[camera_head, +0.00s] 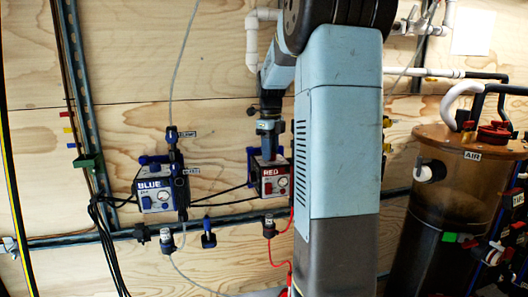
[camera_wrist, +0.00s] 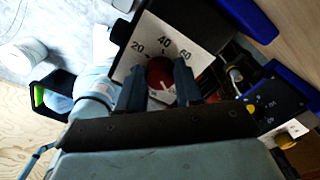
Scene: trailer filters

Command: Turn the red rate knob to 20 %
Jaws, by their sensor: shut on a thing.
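The red rate knob (camera_wrist: 160,71) is round and sits on a white dial plate (camera_wrist: 186,38) marked 20, 40 and 60 in the wrist view. My gripper (camera_wrist: 160,82) is shut on the knob, with one dark finger on each side of it. Where the knob's pointer stands on the scale I cannot tell. In the head view the box labelled RED (camera_head: 272,178) is mounted on the plywood wall, and my gripper (camera_head: 270,150) reaches down to its top. The fingers and knob are hardly visible there.
A box labelled BLUE (camera_head: 153,190) hangs to the left, with tubing beside it. A strut rail (camera_head: 190,223) and hoses run below. A brown transparent tank labelled AIR (camera_head: 455,200) stands at the right.

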